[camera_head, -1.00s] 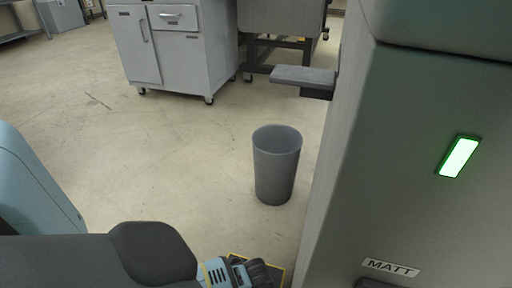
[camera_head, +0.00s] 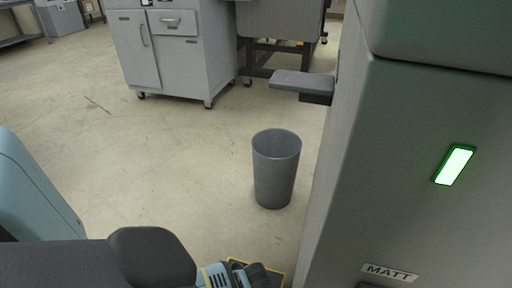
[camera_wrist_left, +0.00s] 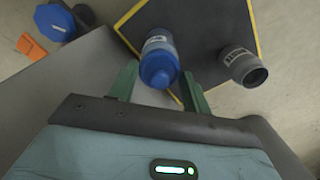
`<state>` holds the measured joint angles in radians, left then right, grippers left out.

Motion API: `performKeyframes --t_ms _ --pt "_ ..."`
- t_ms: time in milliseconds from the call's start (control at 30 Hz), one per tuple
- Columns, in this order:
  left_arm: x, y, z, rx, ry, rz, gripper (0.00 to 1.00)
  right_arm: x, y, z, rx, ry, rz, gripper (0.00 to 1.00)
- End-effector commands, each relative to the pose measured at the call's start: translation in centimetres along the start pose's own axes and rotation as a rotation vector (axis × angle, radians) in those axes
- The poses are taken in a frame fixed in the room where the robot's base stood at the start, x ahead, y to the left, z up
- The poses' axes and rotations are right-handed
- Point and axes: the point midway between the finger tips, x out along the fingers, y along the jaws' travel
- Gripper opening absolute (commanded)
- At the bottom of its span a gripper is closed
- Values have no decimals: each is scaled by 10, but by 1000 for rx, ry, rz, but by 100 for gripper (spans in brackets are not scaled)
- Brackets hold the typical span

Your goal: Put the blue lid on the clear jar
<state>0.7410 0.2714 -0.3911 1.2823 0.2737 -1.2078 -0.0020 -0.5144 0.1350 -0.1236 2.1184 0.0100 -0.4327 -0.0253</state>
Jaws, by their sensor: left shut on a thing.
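In the left wrist view, the blue lid (camera_wrist_left: 158,70) sits between the two green fingers of my left gripper (camera_wrist_left: 160,90), which is shut on it. A pale bluish body with a label, seemingly the clear jar (camera_wrist_left: 156,42), shows directly behind the lid. I cannot tell whether the lid is seated on it or only held over it. In the head view, only the light-blue wrist part of my left arm shows at the bottom edge; its fingertips are hidden. My right gripper is not in view.
Another blue part (camera_wrist_left: 55,22) and an orange piece (camera_wrist_left: 31,45) are at upper left. A grey bin (camera_head: 274,175) stands on open floor beside a large grey machine (camera_head: 400,150).

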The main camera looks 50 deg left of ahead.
Motion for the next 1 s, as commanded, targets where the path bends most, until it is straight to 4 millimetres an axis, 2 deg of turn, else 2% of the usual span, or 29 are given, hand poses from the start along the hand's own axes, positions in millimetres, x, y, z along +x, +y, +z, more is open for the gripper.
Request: performKeyframes --t_ms 167,200,367,567,733,1000 --pt "0 0 0 0 0 0 27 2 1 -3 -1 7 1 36" --pt "0 0 0 0 0 0 54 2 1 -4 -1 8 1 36" --pt "0 0 0 0 0 0 74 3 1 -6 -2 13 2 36" --pt "0 0 0 0 0 0 75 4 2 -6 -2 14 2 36" --pt "0 0 0 0 -1 0 96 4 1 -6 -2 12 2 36" --pt "0 0 0 0 0 0 96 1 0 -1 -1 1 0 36"
